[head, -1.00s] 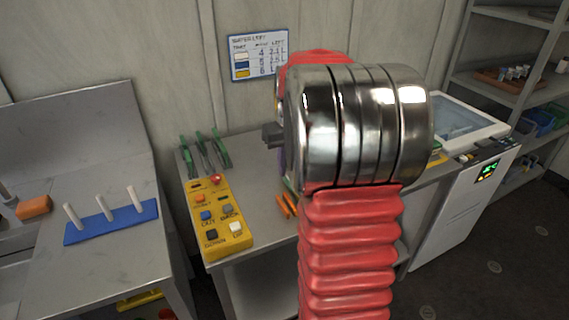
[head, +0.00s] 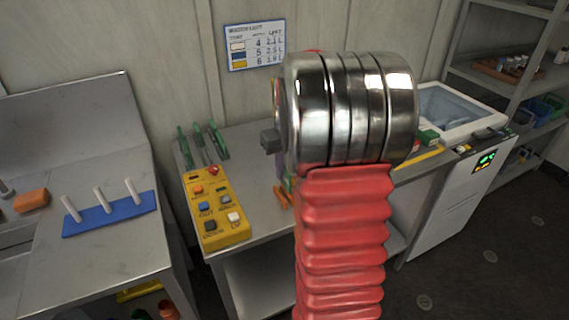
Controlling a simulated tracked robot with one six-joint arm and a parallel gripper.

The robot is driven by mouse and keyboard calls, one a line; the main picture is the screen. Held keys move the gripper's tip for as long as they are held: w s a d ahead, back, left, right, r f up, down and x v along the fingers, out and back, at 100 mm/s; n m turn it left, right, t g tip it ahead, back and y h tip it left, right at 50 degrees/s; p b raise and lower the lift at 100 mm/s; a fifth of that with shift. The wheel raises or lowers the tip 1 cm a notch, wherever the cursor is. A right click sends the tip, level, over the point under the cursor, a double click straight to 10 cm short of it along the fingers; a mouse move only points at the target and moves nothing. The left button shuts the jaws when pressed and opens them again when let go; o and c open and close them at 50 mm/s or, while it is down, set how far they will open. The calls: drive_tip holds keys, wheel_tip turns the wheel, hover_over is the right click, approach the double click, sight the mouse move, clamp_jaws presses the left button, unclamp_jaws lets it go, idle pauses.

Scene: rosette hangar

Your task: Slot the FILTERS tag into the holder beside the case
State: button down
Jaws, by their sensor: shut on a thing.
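My gripper is not in view; my own red-sleeved arm and its large metal joint fill the middle and block the bench behind. A dark grey block sticks out left of that joint, and I cannot tell what it belongs to. I see no FILTERS tag, and no tag holder can be made out. No case is clearly visible.
A yellow button box (head: 223,222) and green-handled tools (head: 219,138) lie on the middle bench (head: 262,226). A blue peg rack (head: 82,226) and an orange block (head: 31,201) are on the left bench. A wall chart (head: 256,46) hangs behind. Shelves stand at right.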

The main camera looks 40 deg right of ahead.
sight(284, 185)
drive_tip(key=shift+f, duration=1.45)
drive_tip(key=shift+f, duration=1.6)
idle(2.3)
idle(0.5)
drive_tip(key=c, duration=1.7)
unclamp_jaws()
drive_tip(key=shift+o, duration=0.4)
drive_tip(key=o, duration=0.3)
drive_tip(key=shift+r, duration=0.1)
